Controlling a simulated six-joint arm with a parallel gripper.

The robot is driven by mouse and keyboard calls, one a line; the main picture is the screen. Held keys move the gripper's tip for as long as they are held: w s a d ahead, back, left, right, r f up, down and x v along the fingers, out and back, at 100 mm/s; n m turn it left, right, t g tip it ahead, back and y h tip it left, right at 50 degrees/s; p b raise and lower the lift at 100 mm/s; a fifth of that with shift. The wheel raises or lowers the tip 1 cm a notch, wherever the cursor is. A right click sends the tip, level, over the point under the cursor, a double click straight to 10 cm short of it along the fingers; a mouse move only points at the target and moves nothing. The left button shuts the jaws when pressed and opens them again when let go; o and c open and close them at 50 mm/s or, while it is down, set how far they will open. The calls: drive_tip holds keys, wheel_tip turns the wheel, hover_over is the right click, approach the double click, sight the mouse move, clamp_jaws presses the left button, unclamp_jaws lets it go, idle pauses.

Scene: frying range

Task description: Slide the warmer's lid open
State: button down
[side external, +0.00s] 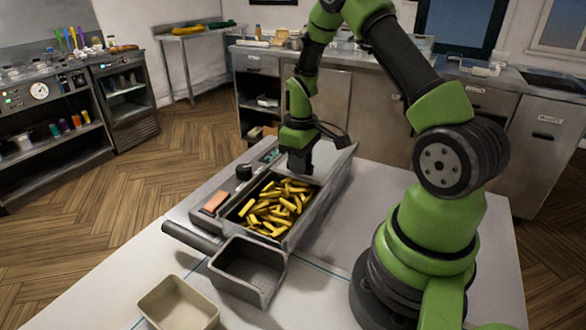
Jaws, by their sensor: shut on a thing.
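The warmer (308,222) is a long grey metal unit on the white table, with a well full of yellow fries (275,208) showing at its near end. The warmer's lid (328,160) appears as a grey panel over the far end, so the near part of the well is uncovered. My gripper (300,168) points down at the lid's near edge, just beyond the fries. It is shut on what appears to be the lid's handle; the fingers hide the grip itself.
A dark fry basket (250,290) with a long handle stands in front of the warmer. A beige tray (180,306) is nearer the front edge. A black knob (243,172) and an orange-brown block (214,203) are on the warmer's left side.

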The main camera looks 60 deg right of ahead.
idle(0.3)
drive_tip(key=c, duration=1)
unclamp_jaws()
drive_tip(key=shift+c, duration=0.2)
drive_tip(key=shift+r, duration=0.1)
wheel_tip(320, 180, up, 10)
drive_tip(key=s+a+r+m+t, duration=0.2)
drive_tip(key=s+a+r+t, duration=0.2)
drive_tip(key=a+r, duration=0.75)
drive_tip(key=s+a+r+m+t+y, duration=0.2)
drive_tip(key=s+a+t, duration=0.1)
drive_tip(key=s+a, duration=0.5)
drive_tip(key=shift+s+r, duration=0.3)
drive_tip(key=shift+s, duration=0.3)
